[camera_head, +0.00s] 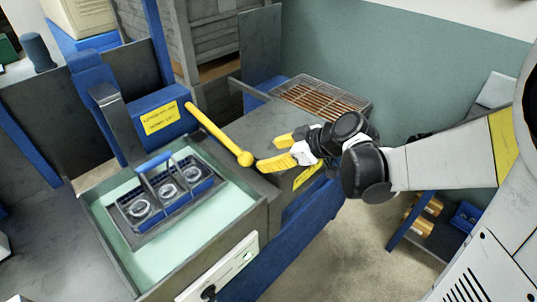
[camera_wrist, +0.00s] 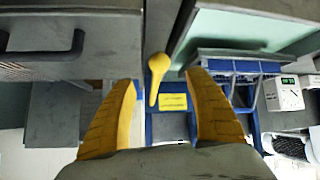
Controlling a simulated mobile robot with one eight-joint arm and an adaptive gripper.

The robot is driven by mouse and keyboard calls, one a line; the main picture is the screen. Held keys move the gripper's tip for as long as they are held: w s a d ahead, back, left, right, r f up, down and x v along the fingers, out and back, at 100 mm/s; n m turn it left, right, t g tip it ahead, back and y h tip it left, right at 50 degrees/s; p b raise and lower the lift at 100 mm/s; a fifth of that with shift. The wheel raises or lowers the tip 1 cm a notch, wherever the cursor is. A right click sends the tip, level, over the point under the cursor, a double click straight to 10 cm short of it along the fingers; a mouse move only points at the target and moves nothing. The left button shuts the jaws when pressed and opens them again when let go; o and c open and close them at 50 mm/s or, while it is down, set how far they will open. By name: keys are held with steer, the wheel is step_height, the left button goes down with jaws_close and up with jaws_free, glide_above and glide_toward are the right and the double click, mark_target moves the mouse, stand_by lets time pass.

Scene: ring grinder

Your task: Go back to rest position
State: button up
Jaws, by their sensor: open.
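My gripper (camera_head: 277,153) is open, with yellow fingers spread apart and nothing between them. In the head view it is in the air just right of the ball end of a yellow lever (camera_head: 221,136), over the grey machine top. In the wrist view my gripper (camera_wrist: 160,105) has a finger at each side. The yellow lever (camera_wrist: 157,72) shows beyond and between the fingertips there. I cannot tell from these views whether a finger touches the lever; a small gap seems to separate them.
A blue-handled basket (camera_head: 170,195) with several round rings sits in the pale green tank (camera_head: 116,266) at left. A wire rack (camera_head: 322,97) stands behind my gripper. A blue shelf (camera_head: 412,222) with brass-coloured parts is at lower right. Bare floor (camera_head: 335,258) lies between.

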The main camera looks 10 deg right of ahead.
stand_by(0.3)
steer(key=s+d+r+m+h, duration=0.2)
steer(key=s+m, duration=0.3)
steer(key=s, duration=0.3)
steer(key=s+d+r+m+h, duration=0.2)
steer(key=s+d+m+h, duration=0.2)
steer(key=s, duration=0.5)
steer(key=shift+s+r+m+h, duration=0.3)
steer(key=shift+m+h, duration=0.2)
steer(key=shift+m, duration=0.2)
stand_by(0.6)
